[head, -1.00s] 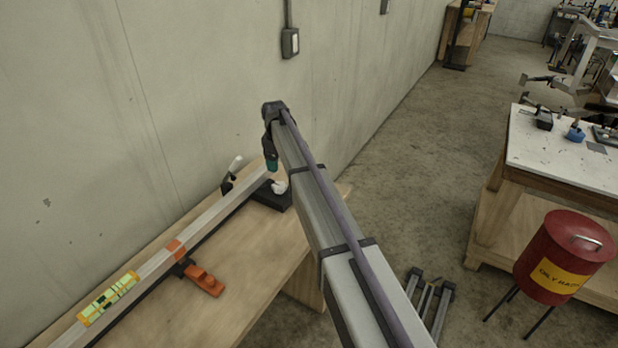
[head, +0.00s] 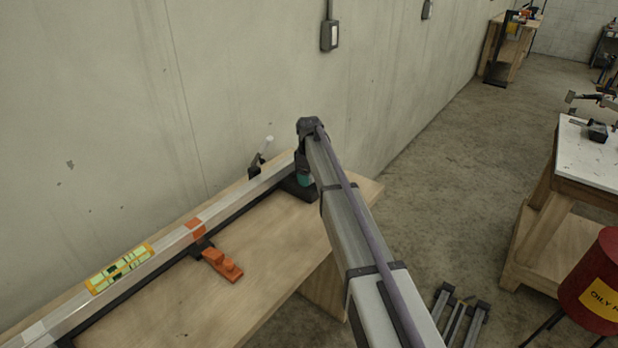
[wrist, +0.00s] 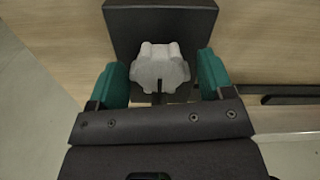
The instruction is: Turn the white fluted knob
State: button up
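The white fluted knob (wrist: 159,68) sits on a black block (wrist: 160,18) in the wrist view. My gripper (wrist: 162,75) is open, with one teal finger on each side of the knob. A narrow gap shows between the knob and each finger, so I see no grip on it. In the head view my gripper (head: 305,178) is at the black block (head: 297,188) on the wooden bench, and the knob is hidden there behind my arm.
A long metal bar (head: 160,238) lies along the wooden bench (head: 270,235) by the wall. It carries a yellow-green level (head: 120,268) and an orange clamp (head: 222,264). A white-topped table (head: 590,150) and red oily-rag bin (head: 600,275) stand right.

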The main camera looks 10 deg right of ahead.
jog(key=c, duration=0.8)
jog(key=shift+c, duration=0.2)
jog(key=shift+m, duration=0.3)
jog(key=m, duration=0.3)
jog(key=shift+m, duration=0.3)
jog(key=m, duration=0.3)
jog(key=shift+m, duration=0.3)
jog(key=m, duration=0.3)
jog(key=shift+m, duration=1.9)
